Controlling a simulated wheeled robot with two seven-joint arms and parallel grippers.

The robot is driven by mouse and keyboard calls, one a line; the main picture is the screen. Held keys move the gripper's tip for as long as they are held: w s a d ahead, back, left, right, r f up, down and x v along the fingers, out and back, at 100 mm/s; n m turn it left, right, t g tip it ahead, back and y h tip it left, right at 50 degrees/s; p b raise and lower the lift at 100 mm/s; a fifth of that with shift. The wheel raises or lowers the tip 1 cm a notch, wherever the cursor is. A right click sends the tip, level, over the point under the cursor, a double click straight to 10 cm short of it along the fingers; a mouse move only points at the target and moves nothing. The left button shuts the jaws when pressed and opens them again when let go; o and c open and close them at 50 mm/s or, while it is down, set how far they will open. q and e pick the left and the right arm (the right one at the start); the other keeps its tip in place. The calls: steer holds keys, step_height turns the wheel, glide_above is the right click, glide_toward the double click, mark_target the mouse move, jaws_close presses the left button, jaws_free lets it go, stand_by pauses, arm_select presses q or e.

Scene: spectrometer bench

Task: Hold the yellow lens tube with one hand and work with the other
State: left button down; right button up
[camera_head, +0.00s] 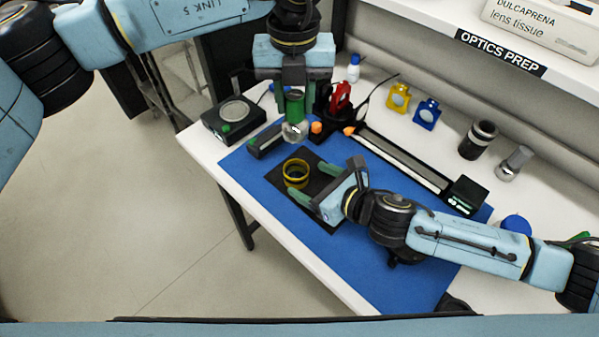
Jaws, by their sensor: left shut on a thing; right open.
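The yellow lens tube (296,174) is a short yellow ring with a dark inside, standing upright on a black pad (319,177) on the blue mat. My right gripper (312,182) is open, coming from the right. Its green-tipped fingers point at the tube, one on the near side and one on the far side; I cannot tell whether they touch it. My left gripper (295,118) points down behind the tube, apart from it. It is shut on a small clear, silvery round piece (295,131), partly hidden by the fingers.
A black device with a round plate (234,112) stands at the left table edge. A red clamp (340,97), a long dark rail (402,160), yellow (398,97) and blue (427,112) mounts, and dark (477,140) and silver (514,163) cylinders stand behind. The mat's front (345,262) is clear.

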mark_target(305, 178)
steer(key=x, duration=0.5)
steer(key=shift+w+a+f, duration=0.15)
steer(key=shift+w+a, duration=0.1)
steer(key=c, duration=1.1)
arm_select(q)
steer(key=shift+f, duration=2.9)
